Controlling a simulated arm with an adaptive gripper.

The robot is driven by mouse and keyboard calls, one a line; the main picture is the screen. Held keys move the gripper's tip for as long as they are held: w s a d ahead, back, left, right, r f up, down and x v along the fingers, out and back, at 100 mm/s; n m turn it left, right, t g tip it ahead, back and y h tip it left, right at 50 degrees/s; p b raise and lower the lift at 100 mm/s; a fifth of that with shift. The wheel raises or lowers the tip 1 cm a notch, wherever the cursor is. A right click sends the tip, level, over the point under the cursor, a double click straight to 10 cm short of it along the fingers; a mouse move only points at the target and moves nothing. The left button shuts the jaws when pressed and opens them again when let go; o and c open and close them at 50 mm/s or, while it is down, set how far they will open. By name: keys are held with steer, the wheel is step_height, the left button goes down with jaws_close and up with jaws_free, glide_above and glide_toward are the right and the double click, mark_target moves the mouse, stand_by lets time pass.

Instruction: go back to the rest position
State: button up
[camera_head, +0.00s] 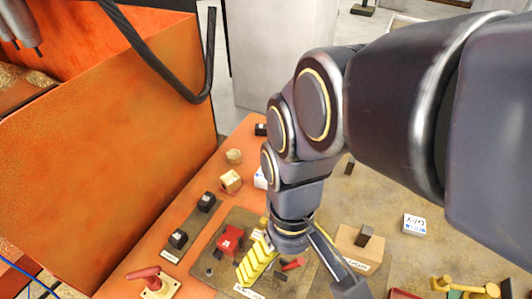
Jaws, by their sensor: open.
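My gripper (308,272) hangs down from my arm at the lower middle of the head view. It is open, with one dark finger reaching down to the right. The other finger is hard to make out against the crowded surface. I see nothing clearly held in it. A yellow ribbed piece (254,264) shows just left of the gripper, and a small red piece (293,264) shows below it. I cannot tell whether the gripper touches either one. My arm comes in from the right and covers much of the work surface.
A tall orange machine housing (110,165) stands at left, with a black hose (165,72) above it. A red block (229,239), black knobs (178,238) and a red-handled switch (150,280) lie left of the gripper. A tan block (357,250), white box (414,224) and brass parts (468,288) lie right.

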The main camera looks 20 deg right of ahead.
steer(key=shift+s+d+r+m, duration=0.1)
steer(key=shift+s+d+m, duration=0.1)
steer(key=shift+s, duration=0.65)
steer(key=shift+s+d+r+m, duration=0.1)
steer(key=shift+s+d, duration=0.05)
steer(key=shift+s, duration=0.7)
steer(key=shift+f, duration=0.1)
